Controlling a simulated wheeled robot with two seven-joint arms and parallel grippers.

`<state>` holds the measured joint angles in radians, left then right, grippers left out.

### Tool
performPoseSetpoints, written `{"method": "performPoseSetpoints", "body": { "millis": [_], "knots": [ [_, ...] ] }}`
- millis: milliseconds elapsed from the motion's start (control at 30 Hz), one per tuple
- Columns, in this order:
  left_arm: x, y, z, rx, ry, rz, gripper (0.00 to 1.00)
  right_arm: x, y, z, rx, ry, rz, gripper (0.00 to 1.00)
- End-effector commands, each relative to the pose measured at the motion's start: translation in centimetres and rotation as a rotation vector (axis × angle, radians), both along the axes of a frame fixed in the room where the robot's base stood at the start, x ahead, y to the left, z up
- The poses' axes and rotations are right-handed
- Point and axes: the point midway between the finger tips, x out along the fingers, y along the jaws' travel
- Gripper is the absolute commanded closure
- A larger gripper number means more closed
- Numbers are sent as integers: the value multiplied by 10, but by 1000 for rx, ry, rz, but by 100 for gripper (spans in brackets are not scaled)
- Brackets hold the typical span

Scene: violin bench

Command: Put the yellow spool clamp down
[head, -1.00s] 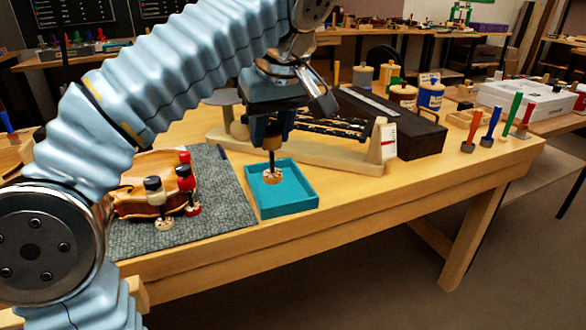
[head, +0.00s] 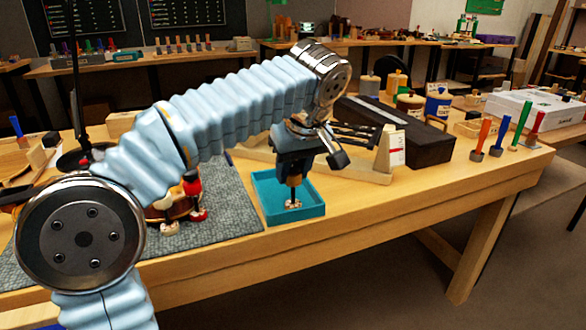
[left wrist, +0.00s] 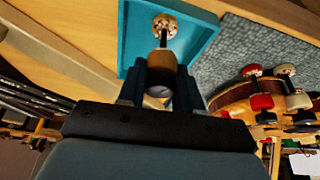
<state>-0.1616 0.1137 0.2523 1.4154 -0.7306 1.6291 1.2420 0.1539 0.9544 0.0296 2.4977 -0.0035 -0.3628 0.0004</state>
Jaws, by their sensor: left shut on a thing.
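My left gripper (head: 292,172) is shut on a spool clamp (head: 293,193), which hangs upright below the fingers. Its top looks orange-brown, with a dark shaft and a pale round foot. The foot is inside the teal tray (head: 318,211), within its walls; I cannot tell whether it touches the floor. In the left wrist view the clamp (left wrist: 162,70) is between the fingers, its foot over the floor of the tray (left wrist: 133,42). My right gripper is not in view.
The violin (left wrist: 236,104) lies on a grey mat (head: 235,215) left of the tray, with red and white clamps (head: 194,195) at it. A wooden rack stands behind the tray, with a black case (head: 425,142) to its right. Bare bench top (head: 370,205) lies right of the tray.

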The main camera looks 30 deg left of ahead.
Motion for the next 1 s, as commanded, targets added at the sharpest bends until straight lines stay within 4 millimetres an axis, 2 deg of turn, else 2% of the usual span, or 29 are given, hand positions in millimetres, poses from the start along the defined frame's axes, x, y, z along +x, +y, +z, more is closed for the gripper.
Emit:
{"method": "performPoseSetpoints", "body": {
  "millis": [133,167,300,567,667,767,1000],
  "knots": [
    [0,0,-5,0,0,0,97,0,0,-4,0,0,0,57],
    [0,0,-3,0,0,0,61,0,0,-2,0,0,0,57],
    [0,0,-3,1,1,0,40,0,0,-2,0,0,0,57],
    [0,0,-2,1,1,0,40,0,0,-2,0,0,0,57],
    [0,-1,4,-1,-1,0,40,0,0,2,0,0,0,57],
    [-3,-6,18,0,-2,-1,40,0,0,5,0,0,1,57],
    [-17,-23,72,0,-2,-3,40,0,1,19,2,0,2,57]
  ]
}}
